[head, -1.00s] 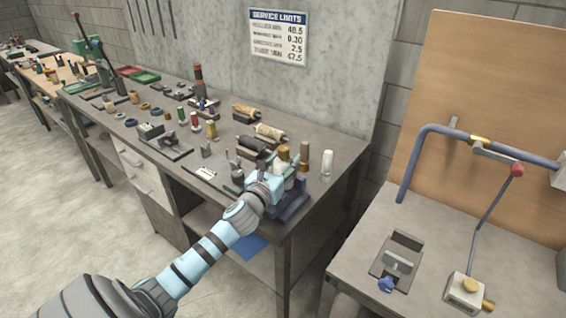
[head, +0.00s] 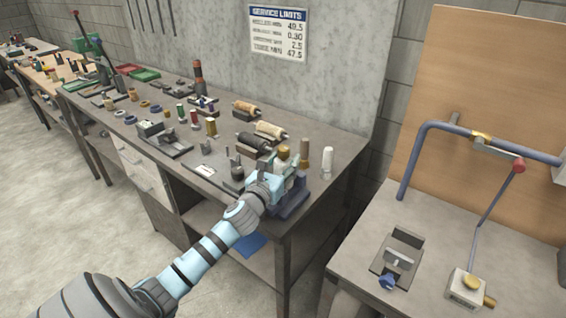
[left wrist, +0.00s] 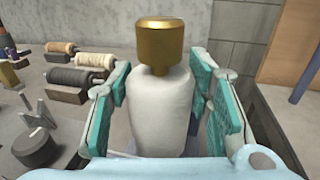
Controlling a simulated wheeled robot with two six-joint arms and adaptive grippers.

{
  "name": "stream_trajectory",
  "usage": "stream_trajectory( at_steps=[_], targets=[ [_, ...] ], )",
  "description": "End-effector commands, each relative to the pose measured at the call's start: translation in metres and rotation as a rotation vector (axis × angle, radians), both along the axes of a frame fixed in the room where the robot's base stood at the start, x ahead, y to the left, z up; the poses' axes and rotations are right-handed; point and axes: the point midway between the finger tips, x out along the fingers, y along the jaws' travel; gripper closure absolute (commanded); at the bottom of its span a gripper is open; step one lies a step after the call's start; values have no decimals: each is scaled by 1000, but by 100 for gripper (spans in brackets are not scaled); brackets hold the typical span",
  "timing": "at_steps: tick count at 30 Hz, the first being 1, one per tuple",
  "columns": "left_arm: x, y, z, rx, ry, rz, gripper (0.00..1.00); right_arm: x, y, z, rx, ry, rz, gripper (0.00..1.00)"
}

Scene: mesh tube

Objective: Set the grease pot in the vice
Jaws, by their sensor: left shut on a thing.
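The grease pot (left wrist: 158,110) is a white, rounded bottle with a brass cap (left wrist: 161,38). It stands upright between the teal fingers of my left gripper (left wrist: 160,112), which is shut on its sides. In the head view the pot's brass cap (head: 284,152) shows above my left gripper (head: 277,180), at the near right corner of the long bench. A dark blue stand (head: 292,205) is right beside the gripper. The gripper hides the pot's base. A small grey vice (head: 402,255) with a blue knob sits on the right-hand table. My right gripper is out of view.
A brown cylinder (head: 303,155) and a white cylinder (head: 327,163) stand close to the gripper's right. Several rollers (head: 268,130) lie behind it. A lever on a blue bent pipe (head: 430,128) rises over the right table (head: 350,245). A gap separates the two tables.

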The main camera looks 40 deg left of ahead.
Motion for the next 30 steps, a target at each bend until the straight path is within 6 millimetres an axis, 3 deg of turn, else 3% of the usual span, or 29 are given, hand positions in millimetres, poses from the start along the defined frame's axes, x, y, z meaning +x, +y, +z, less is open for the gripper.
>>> stream_trajectory(
  at_steps=[30],
  targets=[
    [0, 0, -12, 0, -1, 0, 93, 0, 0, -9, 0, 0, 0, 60]
  ],
)
